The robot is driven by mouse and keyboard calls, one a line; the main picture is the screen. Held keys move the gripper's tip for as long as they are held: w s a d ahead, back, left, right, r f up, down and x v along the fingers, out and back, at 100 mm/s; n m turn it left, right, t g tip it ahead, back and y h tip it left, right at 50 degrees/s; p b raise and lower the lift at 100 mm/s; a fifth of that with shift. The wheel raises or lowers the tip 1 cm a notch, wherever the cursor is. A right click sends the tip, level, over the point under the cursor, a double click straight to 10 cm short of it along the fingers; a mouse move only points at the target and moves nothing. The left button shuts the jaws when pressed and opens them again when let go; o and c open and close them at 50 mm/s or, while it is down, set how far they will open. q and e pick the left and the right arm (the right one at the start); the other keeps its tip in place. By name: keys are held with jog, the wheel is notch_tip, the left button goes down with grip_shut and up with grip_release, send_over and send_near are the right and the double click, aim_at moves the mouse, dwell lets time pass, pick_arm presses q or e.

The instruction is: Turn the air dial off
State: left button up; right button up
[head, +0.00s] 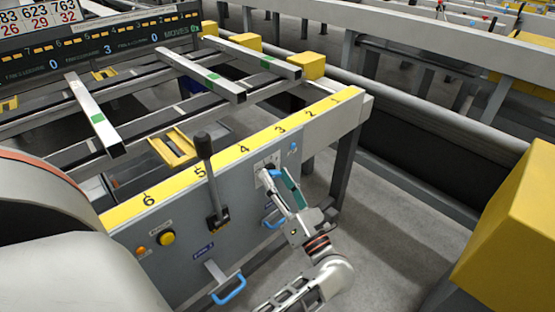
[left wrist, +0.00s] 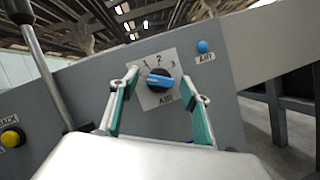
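The air dial (left wrist: 160,80) is a black knob with a blue bar handle on a pale plate marked 1, 2, 3 and AIR. Its bar lies nearly level in the left wrist view; I cannot tell which mark it points at. In the head view the dial (head: 275,173) is on the grey panel's right part, partly hidden by my left gripper (head: 281,184). The left gripper (left wrist: 159,84) is open, one green-padded finger on each side of the dial. Contact with the bar is not clear. My right gripper is not in view.
A blue button (left wrist: 203,46) labelled AIR is right of the dial. A black-handled lever (head: 208,165) stands to the left, with a yellow button (head: 167,238) beyond it. Blue pull handles (head: 229,288) stick out below. A yellow block (head: 510,225) is at the far right.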

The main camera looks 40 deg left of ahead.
pick_arm(q)
notch_tip(320, 180, up, 10)
dwell(0.8)
dwell(0.3)
